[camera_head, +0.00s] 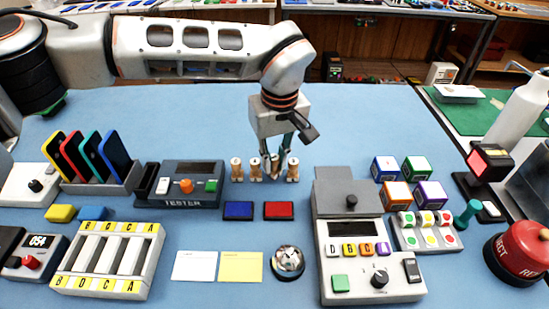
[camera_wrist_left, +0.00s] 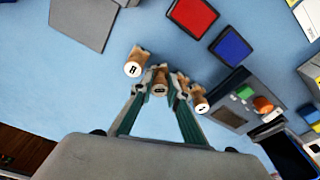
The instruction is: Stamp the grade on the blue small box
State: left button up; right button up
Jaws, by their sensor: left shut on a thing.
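The blue small box (camera_head: 385,168), a cube with a pale top, stands at the back right of the table among other coloured cubes. Several wooden stamps (camera_head: 237,170) stand in a row at the middle, with marked round ends in the left wrist view (camera_wrist_left: 133,68). My left gripper (camera_head: 276,160) is shut on one wooden stamp (camera_wrist_left: 159,84), the third from the left in the head view. Neighbouring stamps stand close to its fingers. A blue ink pad (camera_head: 238,210) and a red ink pad (camera_head: 278,210) lie in front of the row. My right gripper is not in view.
A grey device with lettered buttons (camera_head: 366,262) stands right of the ink pads. The tester (camera_head: 190,185) is to the left. Green, orange and purple cubes (camera_head: 430,194) crowd the blue box.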

pick_arm(q)
jog(key=shift+f, duration=0.55)
jog(key=o, duration=0.9)
jog(key=shift+o, duration=0.2)
notch_tip(320, 180, up, 12)
jog(key=s, duration=0.1)
jog(key=shift+s+d, duration=0.2)
jog(key=shift+d, duration=0.15)
